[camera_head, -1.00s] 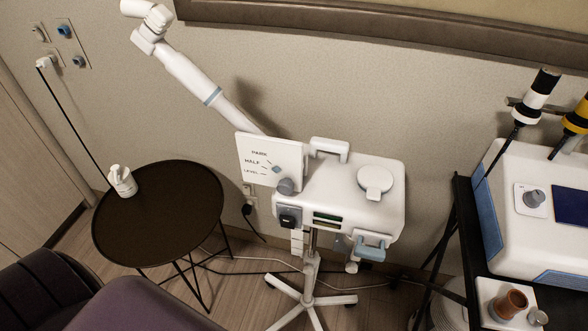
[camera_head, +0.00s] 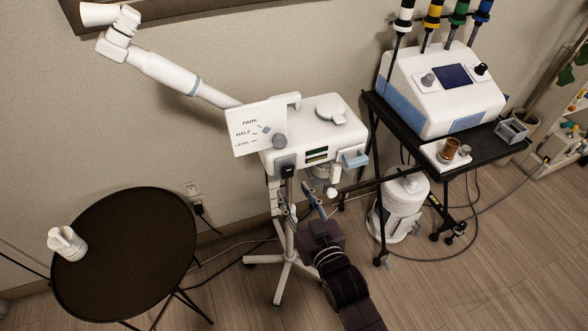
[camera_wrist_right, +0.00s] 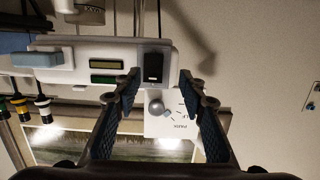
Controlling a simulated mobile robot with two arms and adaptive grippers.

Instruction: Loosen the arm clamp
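The arm clamp looks to be the round grey knob (camera_head: 279,141) at the lower right corner of a white plate (camera_head: 258,127) marked PARK, HALF and LEVEL. A white jointed arm (camera_head: 170,75) slants up to the left behind the plate. My right gripper (camera_head: 295,190) is open and empty, below the front of the white steamer-like unit (camera_head: 312,133) and below the knob. In the right wrist view, the knob (camera_wrist_right: 156,107) shows between the open fingers (camera_wrist_right: 160,80), apart from both; that view looks upside down. My left gripper is not in view.
A dark round table (camera_head: 125,265) with a white jar-like item (camera_head: 67,243) stands at left. At right, a black trolley (camera_head: 480,155) carries a white machine (camera_head: 440,95). A white canister (camera_head: 402,205) stands under the trolley. Cables run across the floor near the stand's legs.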

